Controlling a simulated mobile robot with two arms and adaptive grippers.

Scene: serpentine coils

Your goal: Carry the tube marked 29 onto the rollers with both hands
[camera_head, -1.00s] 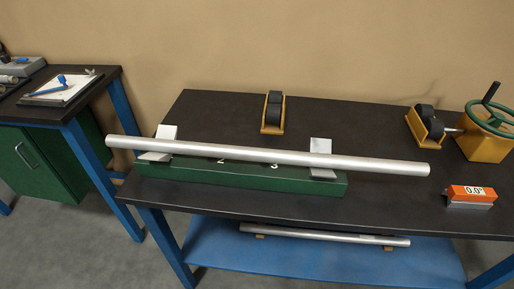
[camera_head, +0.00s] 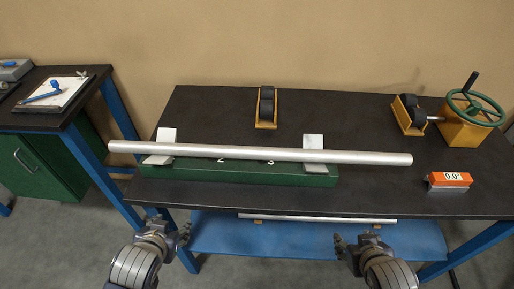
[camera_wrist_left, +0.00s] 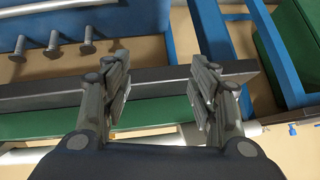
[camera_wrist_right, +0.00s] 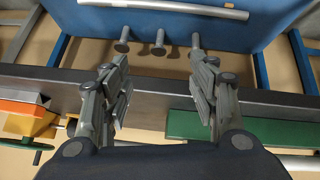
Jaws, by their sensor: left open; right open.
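A long silver tube (camera_head: 260,154) lies across two pale rests on a green base (camera_head: 240,172) marked 2 and 3, on the dark table. Two black rollers in yellow brackets stand behind and to the right: one at the back middle (camera_head: 266,108), one at the right (camera_head: 408,114). My left gripper (camera_head: 170,234) is open and empty, in front of the table near its left end. It also shows in the left wrist view (camera_wrist_left: 160,95). My right gripper (camera_head: 355,245) is open and empty, in front of the table, right of middle, and shows in the right wrist view (camera_wrist_right: 160,95).
An orange level box (camera_head: 449,180) reading 0.0 sits at the table's right. A green handwheel on a yellow block (camera_head: 468,124) stands behind it. Another tube (camera_head: 310,218) lies on the blue lower shelf (camera_head: 260,238). A side bench with a clipboard (camera_head: 52,96) stands left.

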